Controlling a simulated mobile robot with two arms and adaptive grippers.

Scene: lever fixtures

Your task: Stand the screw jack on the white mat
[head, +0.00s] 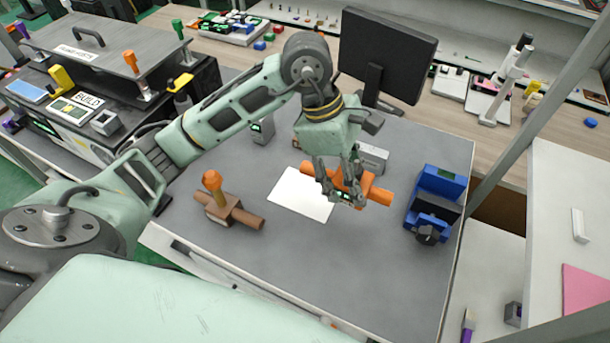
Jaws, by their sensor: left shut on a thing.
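The white mat (300,196) lies flat on the grey table, left of my left gripper. My left gripper (343,196) points down and is shut on an orange piece with a crossbar (378,194), which looks to be the screw jack. The piece lies on its side, roughly level, its left end reaching over the mat's far right edge. The fingers hide its middle, and I cannot tell whether it touches the table. My right gripper is not in view.
A brown fixture with an orange knob (226,208) stands left of the mat. A blue vise-like device (433,205) stands at the right. A grey block (374,157) and a monitor (385,52) are behind the gripper. The table's front is clear.

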